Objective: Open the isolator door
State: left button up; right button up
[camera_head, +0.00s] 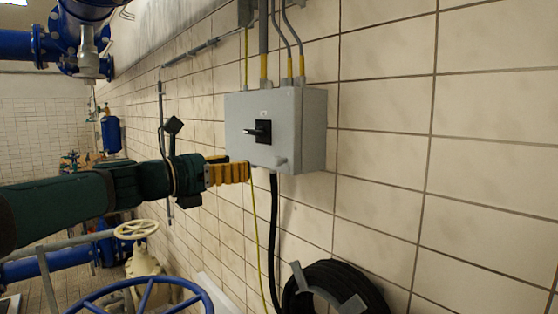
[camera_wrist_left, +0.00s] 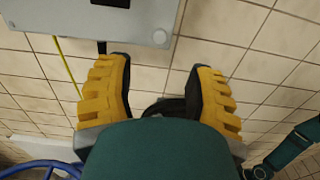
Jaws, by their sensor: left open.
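The isolator is a light grey box (camera_head: 305,120) on the tiled wall, its door facing me and shut as far as I can see. My left gripper (camera_head: 246,171), with yellow fingers, is at the box's lower left, empty. I cannot tell whether a finger touches the box.
Conduits (camera_head: 263,45) enter the box from above. A black cable and a thin yellow-green wire (camera_head: 257,220) hang below it. A coiled black hose (camera_head: 335,285) hangs on the wall lower down. A blue handwheel (camera_head: 150,290) and a cream valve wheel (camera_head: 136,229) stand at lower left.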

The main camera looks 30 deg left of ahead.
aim_at(274, 161)
pick_arm(q)
jog(key=p+x, duration=0.1)
jog(key=x, duration=1.1)
grip_shut()
